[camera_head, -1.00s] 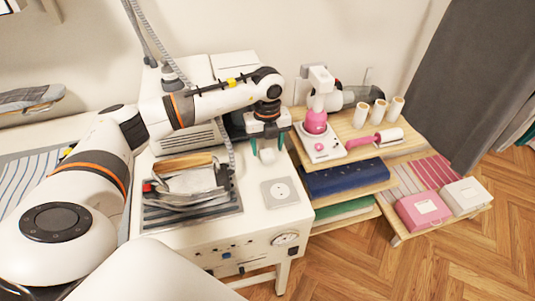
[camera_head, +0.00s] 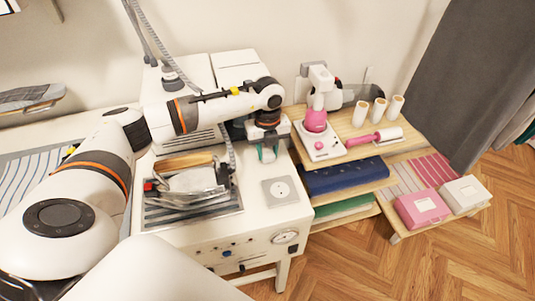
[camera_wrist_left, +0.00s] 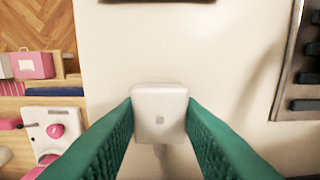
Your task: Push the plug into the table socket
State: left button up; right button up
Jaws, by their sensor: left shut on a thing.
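The white plug (camera_wrist_left: 158,112) is a small block held between the two green fingers of my left gripper (camera_wrist_left: 160,122) in the left wrist view. In the head view, my left gripper (camera_head: 267,153) points down over the white table's back right part, and its fingers mostly hide the plug. I cannot tell whether the plug still touches the tabletop. The table socket (camera_head: 280,190) is a square grey plate with a round face, set in the white tabletop in front of the gripper. It is uncovered and apart from the plug. My right gripper is not in view.
An iron (camera_head: 190,183) rests on a dark ribbed pad (camera_head: 190,215) left of the socket. A pink and white machine (camera_head: 318,125) stands on a wooden shelf to the right. The tabletop around the socket is clear.

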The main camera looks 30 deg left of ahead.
aim_at(268, 152)
pick_arm(q)
notch_tip(268, 152, up, 9)
jog(key=shift+f+b, duration=0.1)
jog(key=shift+b, duration=0.75)
jog(key=shift+r, duration=0.6)
